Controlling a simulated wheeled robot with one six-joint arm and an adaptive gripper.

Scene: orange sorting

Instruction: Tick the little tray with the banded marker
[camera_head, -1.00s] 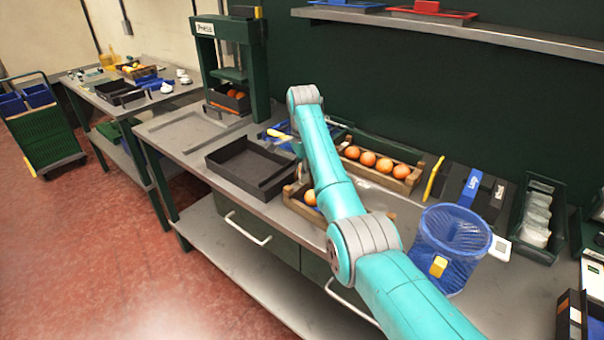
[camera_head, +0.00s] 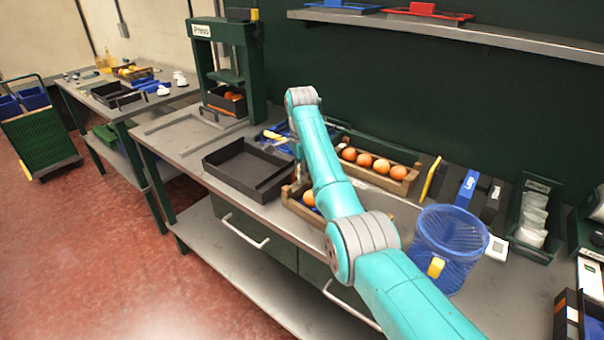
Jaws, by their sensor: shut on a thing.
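My gripper (camera_head: 295,150) is mostly hidden behind my own teal arm, with only a small grey part showing left of the forearm. It is shut on a slim yellow thing (camera_head: 272,135), which seems to be the banded marker. Its bands are too small to make out. A blue tray (camera_head: 264,139) lies under and beside it, partly hidden by my arm. I cannot tell whether the marker touches that tray.
Wooden crates of oranges (camera_head: 395,187) stand behind and beside my arm. A green press (camera_head: 252,75) stands at the back left.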

